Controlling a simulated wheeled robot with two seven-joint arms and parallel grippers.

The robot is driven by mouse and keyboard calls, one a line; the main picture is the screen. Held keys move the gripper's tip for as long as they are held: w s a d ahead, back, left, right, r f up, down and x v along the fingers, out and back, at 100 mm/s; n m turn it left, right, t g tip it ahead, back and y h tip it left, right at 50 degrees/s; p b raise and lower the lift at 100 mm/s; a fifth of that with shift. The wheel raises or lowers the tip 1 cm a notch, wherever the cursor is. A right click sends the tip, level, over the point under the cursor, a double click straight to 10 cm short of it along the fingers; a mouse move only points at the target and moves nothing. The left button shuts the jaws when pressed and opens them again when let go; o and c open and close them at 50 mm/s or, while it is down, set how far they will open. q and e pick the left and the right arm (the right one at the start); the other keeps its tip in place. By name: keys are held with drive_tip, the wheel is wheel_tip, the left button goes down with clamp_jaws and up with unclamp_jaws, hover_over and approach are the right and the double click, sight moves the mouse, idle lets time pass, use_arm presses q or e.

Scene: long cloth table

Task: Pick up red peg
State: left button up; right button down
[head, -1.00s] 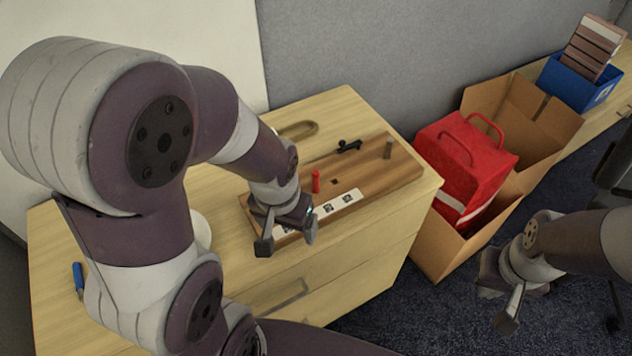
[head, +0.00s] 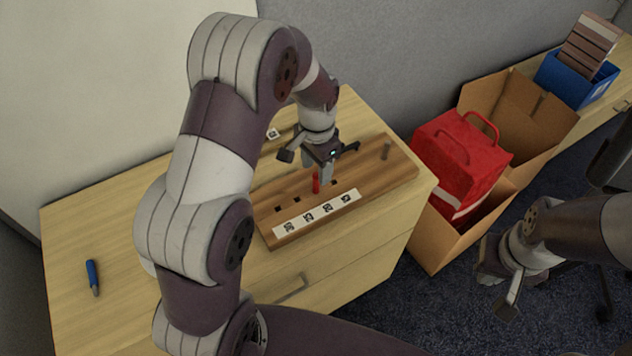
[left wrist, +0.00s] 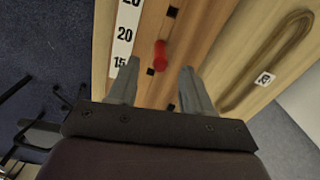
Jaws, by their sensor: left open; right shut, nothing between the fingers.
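The red peg (head: 316,183) stands upright in the wooden board (head: 283,225) on the table. In the left wrist view the red peg (left wrist: 160,55) shows between and just beyond the two fingertips. My left gripper (head: 309,165) is open and empty, pointing down close above the peg in the head view; it also shows in the left wrist view (left wrist: 159,72). Whether a finger touches the peg I cannot tell. My right gripper (head: 499,290) is shut and empty, off the table at the lower right.
A blue-handled tool (head: 92,277) lies at the table's left. A cardboard box (head: 440,231) with a red bag (head: 462,160) stands right of the table.

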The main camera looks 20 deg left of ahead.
sight(316, 173)
use_arm(q)
drive_tip(key=f, duration=0.4)
drive_tip(key=shift+s+f, duration=0.2)
drive_tip(key=shift+w+f, duration=0.15)
drive_tip(key=shift+f, duration=0.35)
clamp_jaws()
drive_tip(key=shift+r, duration=0.1)
drive_tip(key=shift+r, duration=0.55)
wheel_tip(316, 173, up, 3)
drive_tip(key=shift+r, duration=0.1)
drive_tip(key=s+d+r+p, duration=0.2)
drive_tip(key=d+r+p, duration=0.1)
drive_tip(key=d+r, duration=0.7)
drive_tip(key=shift+d+r+p, duration=0.35)
drive_tip(key=shift+d, duration=0.4)
